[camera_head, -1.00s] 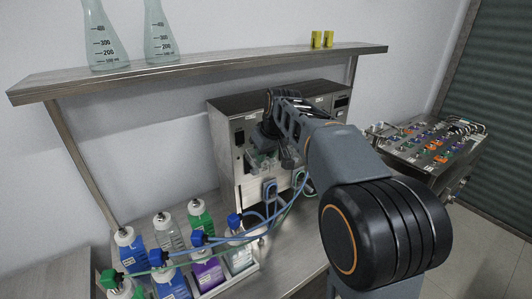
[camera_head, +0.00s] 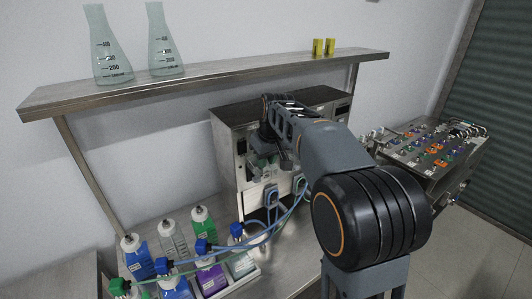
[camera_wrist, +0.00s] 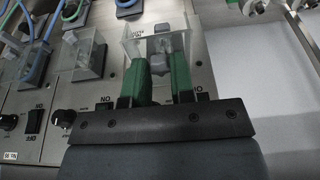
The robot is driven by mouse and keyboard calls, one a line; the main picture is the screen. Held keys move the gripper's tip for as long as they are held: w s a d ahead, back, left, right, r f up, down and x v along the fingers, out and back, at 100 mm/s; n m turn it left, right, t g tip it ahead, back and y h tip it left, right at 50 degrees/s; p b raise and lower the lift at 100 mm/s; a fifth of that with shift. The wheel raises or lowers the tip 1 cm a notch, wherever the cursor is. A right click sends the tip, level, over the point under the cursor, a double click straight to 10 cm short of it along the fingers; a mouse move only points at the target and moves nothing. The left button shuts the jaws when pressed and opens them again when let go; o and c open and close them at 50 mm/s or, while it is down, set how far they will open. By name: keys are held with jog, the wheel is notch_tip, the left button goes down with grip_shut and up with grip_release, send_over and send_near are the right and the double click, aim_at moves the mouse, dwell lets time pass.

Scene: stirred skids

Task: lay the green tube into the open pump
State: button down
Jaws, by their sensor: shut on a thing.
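The green tube (camera_head: 218,258) runs among the blue tubes from the bottles toward the pump bench in the head view. Its far end is hard to follow. The pump unit (camera_head: 241,176) is a metal cabinet with clear-covered pump heads on its front. In the wrist view my gripper (camera_wrist: 159,61) has its two green fingers on either side of a grey block (camera_wrist: 158,65) and is shut on it. This block sits at a clear pump cover (camera_wrist: 131,45). Whether that cover is open I cannot tell.
Another clear cover (camera_wrist: 86,57) stands to the left in the wrist view, near switches and knobs. Several capped bottles (camera_head: 139,262) stand at the bench's left. A shelf (camera_head: 215,83) with flasks runs above. A panel with colourful fittings (camera_head: 432,150) stands at the right.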

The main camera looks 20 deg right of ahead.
jog(key=shift+w+r, duration=0.25)
jog(key=shift+r, duration=0.05)
jog(key=c, duration=1)
grip_release()
jog(key=shift+a, duration=0.1)
jog(key=shift+o, duration=0.2)
jog(key=v, duration=1.3)
jog(key=shift+s+r, duration=0.3)
